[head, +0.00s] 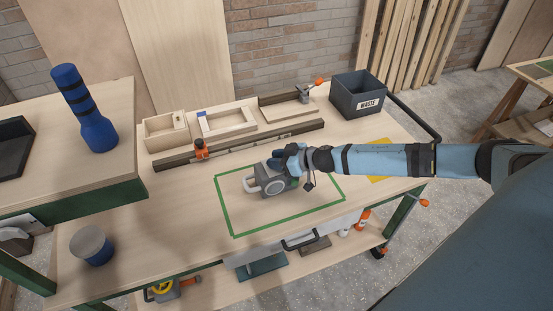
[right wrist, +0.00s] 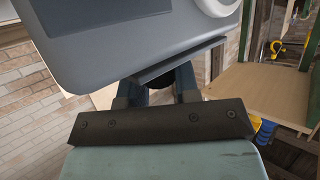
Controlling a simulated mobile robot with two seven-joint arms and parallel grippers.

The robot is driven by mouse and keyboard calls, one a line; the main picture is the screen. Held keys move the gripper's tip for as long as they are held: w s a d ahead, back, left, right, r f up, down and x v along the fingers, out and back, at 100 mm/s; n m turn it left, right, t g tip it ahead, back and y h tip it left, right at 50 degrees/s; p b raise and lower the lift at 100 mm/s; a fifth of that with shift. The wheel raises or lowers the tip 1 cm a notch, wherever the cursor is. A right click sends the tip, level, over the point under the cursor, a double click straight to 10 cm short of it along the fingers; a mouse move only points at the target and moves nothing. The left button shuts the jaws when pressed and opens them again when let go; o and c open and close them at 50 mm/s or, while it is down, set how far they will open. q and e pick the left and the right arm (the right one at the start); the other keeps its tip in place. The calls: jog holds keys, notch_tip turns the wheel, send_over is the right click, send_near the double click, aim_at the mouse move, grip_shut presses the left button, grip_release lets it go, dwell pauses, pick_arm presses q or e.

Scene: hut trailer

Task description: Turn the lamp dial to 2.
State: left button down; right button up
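The lamp (head: 272,187) is a grey box with a white handle on its left and a round pale lens on its front. It stands inside a green tape rectangle (head: 232,222) on the workbench. My right gripper (head: 285,162) reaches in from the right to the lamp's top right side. In the right wrist view, the lamp's grey body (right wrist: 130,45) fills the top, close to the gripper (right wrist: 160,92). The fingertips are mostly hidden behind a dark plate, so their opening and any contact are unclear. The dial and its numbers cannot be made out. My left gripper is not in view.
Behind the lamp are a long dark rail (head: 240,146), wooden trays (head: 228,122) and a black waste bin (head: 358,96). A blue torch-shaped object (head: 90,115) stands on the raised left bench.

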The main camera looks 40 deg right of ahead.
jog(key=shift+m+h, duration=0.3)
jog(key=shift+c, duration=0.2)
jog(key=shift+s+a+m+t+h+p, duration=0.1)
jog(key=shift+m+t+h+p, duration=0.55)
jog(key=shift+m+h, duration=0.35)
jog(key=shift+m+t+h, duration=0.35)
jog(key=shift+m+h, duration=0.55)
jog(key=shift+h, duration=0.1)
jog(key=shift+f+m+h, duration=0.1)
jog(key=shift+m+h, duration=0.9)
jog(key=shift+h, duration=0.1)
jog(key=m+h+b, duration=0.1)
jog(key=m+h, duration=0.1)
jog(key=h, duration=0.1)
jog(key=shift+m+g+h+b, duration=0.5)
jog(key=shift+m+h+b, duration=0.85)
jog(key=shift+m+h, duration=0.35)
jog(key=o, duration=0.9)
